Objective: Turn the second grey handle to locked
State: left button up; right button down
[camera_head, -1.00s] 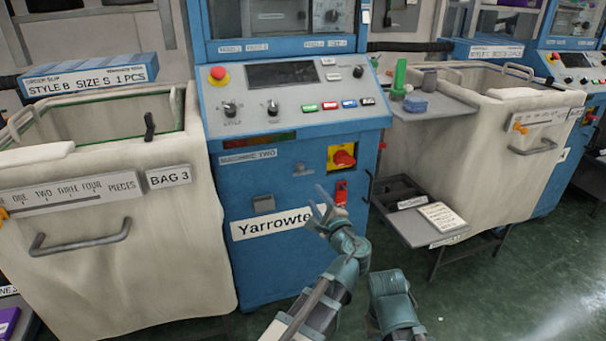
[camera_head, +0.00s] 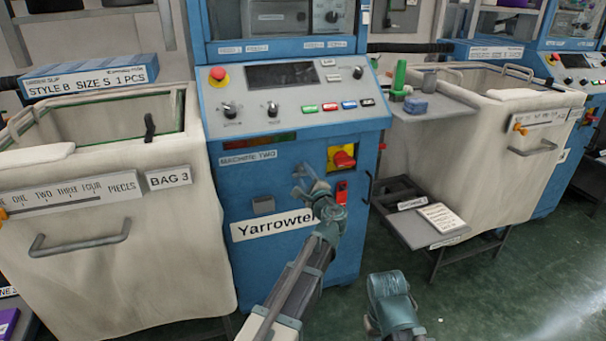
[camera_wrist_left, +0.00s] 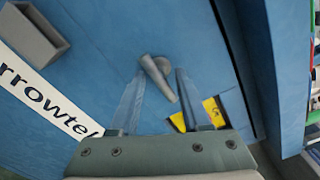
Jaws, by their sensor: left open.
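A small grey handle (camera_wrist_left: 158,76) sticks out from the blue front of the machine labelled MACHINE TWO (camera_head: 248,158). In the left wrist view it lies tilted between the fingertips of my left gripper (camera_wrist_left: 160,82). The jaws are open, with a finger on each side of the handle. I cannot tell whether either finger touches it. In the head view my left gripper (camera_head: 304,182) is in front of the handle and largely hides it. Part of my right arm shows at the bottom, but its gripper fingers do not.
Close by on the panel are a red rotary switch on a yellow plate (camera_head: 344,157), a red device (camera_head: 341,192) and a small grey box (camera_head: 263,205). A cream bin (camera_head: 110,265) stands left. Right are a low grey shelf (camera_head: 415,234) and another bin (camera_head: 500,170).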

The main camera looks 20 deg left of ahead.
pick_arm(q)
jog(key=shift+w+a, duration=0.45)
jog(key=shift+w, duration=0.15)
grip_shut()
